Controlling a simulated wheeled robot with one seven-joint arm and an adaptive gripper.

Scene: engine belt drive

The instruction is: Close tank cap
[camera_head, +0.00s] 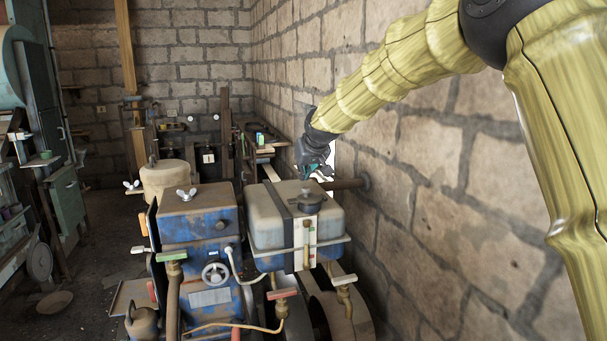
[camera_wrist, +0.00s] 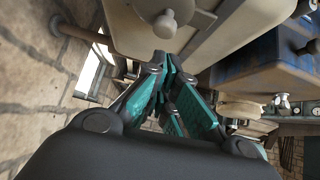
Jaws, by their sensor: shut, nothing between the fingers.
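The tank (camera_wrist: 122,30) and the cap's rounded knob (camera_wrist: 165,26) appear just beyond the fingertips.
The blue engine block (camera_head: 195,215) with a wing nut and white handwheel stands left of the tank. A brick wall (camera_head: 430,190) rises close on the right. A horizontal pipe (camera_head: 345,184) runs from the wall behind the tank. Open floor lies to the left.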

